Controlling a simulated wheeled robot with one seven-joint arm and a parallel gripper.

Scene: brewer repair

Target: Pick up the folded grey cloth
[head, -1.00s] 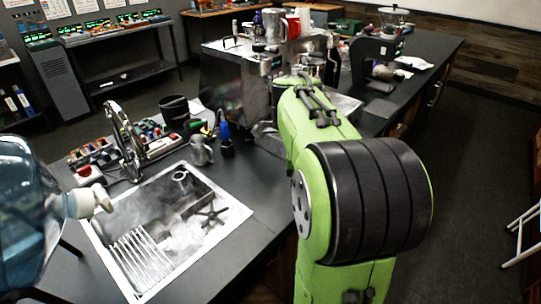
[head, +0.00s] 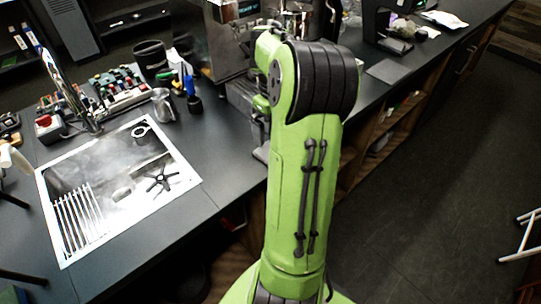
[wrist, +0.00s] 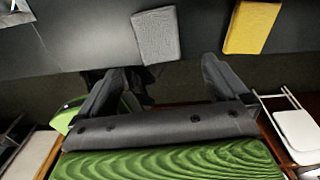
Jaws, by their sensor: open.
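The folded grey cloth (wrist: 157,36) lies flat on the dark counter at the top middle of the wrist view, its near edge by the counter's edge. My gripper (wrist: 162,70) is open and empty, with its two dark fingers spread wide. The cloth shows beyond and between the fingertips, apart from both. In the head view my green arm reaches to the counter and my gripper is hidden. A grey flat rectangle (head: 388,71) lies on the counter there; I cannot tell whether it is the cloth.
A folded yellow cloth (wrist: 252,27) lies right of the grey one, with a gap between. A sink (head: 120,185) is set into the counter at left. A metal machine (head: 228,40) stands behind my arm. A white-framed stool (wrist: 300,128) stands on the floor.

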